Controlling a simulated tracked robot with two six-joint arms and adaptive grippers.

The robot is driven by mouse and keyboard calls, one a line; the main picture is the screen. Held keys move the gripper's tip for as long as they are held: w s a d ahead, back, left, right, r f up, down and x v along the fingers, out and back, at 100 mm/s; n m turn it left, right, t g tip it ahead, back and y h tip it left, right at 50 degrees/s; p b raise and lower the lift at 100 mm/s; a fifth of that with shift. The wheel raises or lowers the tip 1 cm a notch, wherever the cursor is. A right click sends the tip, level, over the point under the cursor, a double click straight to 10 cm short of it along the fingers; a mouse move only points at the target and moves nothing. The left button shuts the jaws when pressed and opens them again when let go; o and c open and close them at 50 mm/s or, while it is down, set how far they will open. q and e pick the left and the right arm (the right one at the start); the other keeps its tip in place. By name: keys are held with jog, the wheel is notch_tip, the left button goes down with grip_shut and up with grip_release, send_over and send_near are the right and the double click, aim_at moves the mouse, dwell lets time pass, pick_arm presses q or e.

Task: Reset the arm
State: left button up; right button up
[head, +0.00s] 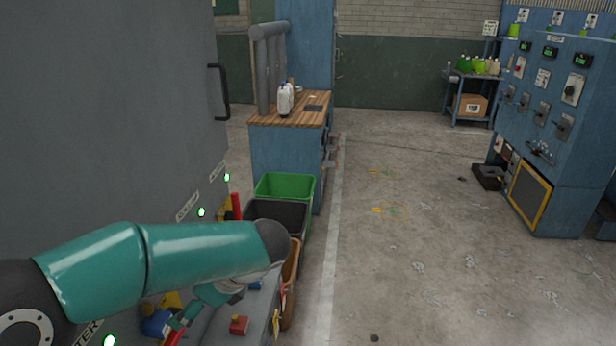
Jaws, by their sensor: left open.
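My left arm (200,249), teal with dark joints, reaches in from the left and bends back at a dark joint near the bins. Its thinner wrist part points down and left. My left gripper (182,319) is small and partly hidden under the arm, low in the picture by the grey cabinet's front. It is open, and I see nothing held in it. A red handle (174,337) and a blue and yellow part (158,322) are close to it; I cannot tell whether they touch. My right gripper is not in view.
A large grey cabinet (120,110) with green lights fills the left. Green (285,186), black (277,213) and brown (291,270) bins stand beside it. A wood-topped bench (285,117) stands behind. A blue control panel (560,130) stands right. The middle floor is clear.

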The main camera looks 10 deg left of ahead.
pick_arm(q)
jog(key=s+d+f+n+h, duration=0.4)
jog(key=d+f+n, duration=0.2)
jog(key=f, duration=0.6)
jog(key=s+d+f+n+t+h, duration=0.1)
jog(key=s+d+f+n+h, duration=0.3)
jog(key=f, duration=0.8)
jog(key=s+d+f+n+h, duration=0.4)
jog(key=d+f+n, duration=0.5)
jog(key=f, duration=0.3)
jog(key=shift+s+t+h, duration=0.3)
jog(key=shift+s+h, duration=0.05)
jog(key=shift+h, duration=0.05)
jog(key=shift+f, duration=0.1)
